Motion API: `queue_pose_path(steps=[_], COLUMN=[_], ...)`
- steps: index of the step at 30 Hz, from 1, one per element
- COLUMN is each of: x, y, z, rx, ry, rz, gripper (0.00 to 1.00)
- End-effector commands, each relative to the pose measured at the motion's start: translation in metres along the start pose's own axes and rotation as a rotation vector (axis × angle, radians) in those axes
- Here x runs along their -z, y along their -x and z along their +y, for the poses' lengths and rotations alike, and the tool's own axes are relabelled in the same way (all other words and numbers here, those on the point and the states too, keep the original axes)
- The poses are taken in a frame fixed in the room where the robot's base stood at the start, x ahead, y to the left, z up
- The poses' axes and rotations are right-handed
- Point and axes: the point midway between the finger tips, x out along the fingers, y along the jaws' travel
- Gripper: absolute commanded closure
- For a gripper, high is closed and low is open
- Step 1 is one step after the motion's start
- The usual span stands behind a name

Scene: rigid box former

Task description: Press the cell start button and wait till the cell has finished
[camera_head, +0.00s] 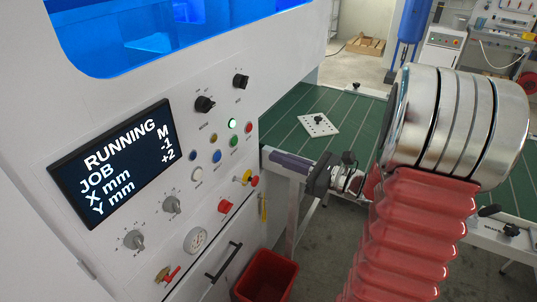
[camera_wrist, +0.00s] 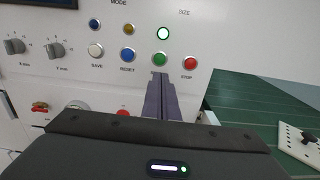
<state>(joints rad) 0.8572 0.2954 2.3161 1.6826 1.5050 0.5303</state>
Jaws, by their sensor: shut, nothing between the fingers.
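The control panel (camera_head: 150,230) fills the left of the head view. Its display (camera_head: 113,155) reads RUNNING, JOB M, X mm -1, Y mm +2. The green button (camera_head: 234,141) sits between the blue reset button (camera_head: 217,156) and the red stop button (camera_head: 249,128); it also shows in the wrist view (camera_wrist: 159,59). Its label is hidden behind my fingers. My gripper (camera_head: 266,154) is shut and empty, fingers pointing at the panel. In the wrist view the fingertips (camera_wrist: 159,76) are just below the green button, seemingly apart from it. A round lamp (camera_wrist: 163,33) above it glows white-green.
Knobs, a gauge (camera_head: 195,239) and a red-handled valve (camera_head: 167,275) are lower on the panel. A green table (camera_head: 290,112) with a white perforated plate (camera_head: 318,125) lies right of it. A red bin (camera_head: 266,277) stands below. A blue-lit window (camera_head: 150,40) is above.

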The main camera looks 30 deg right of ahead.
Motion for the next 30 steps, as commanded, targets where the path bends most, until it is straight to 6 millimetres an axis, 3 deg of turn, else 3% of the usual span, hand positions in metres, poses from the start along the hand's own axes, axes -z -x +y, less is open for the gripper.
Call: queue_pose_path(steps=[7,26,30], x=[0.000,0.000,0.016], y=[0.018,0.019,0.019], z=[0.000,0.000,0.006], rx=[0.000,-0.002,-0.024], ry=[0.000,0.009,0.066], rz=[0.000,0.000,0.061], gripper=[1.00,1.00,1.00])
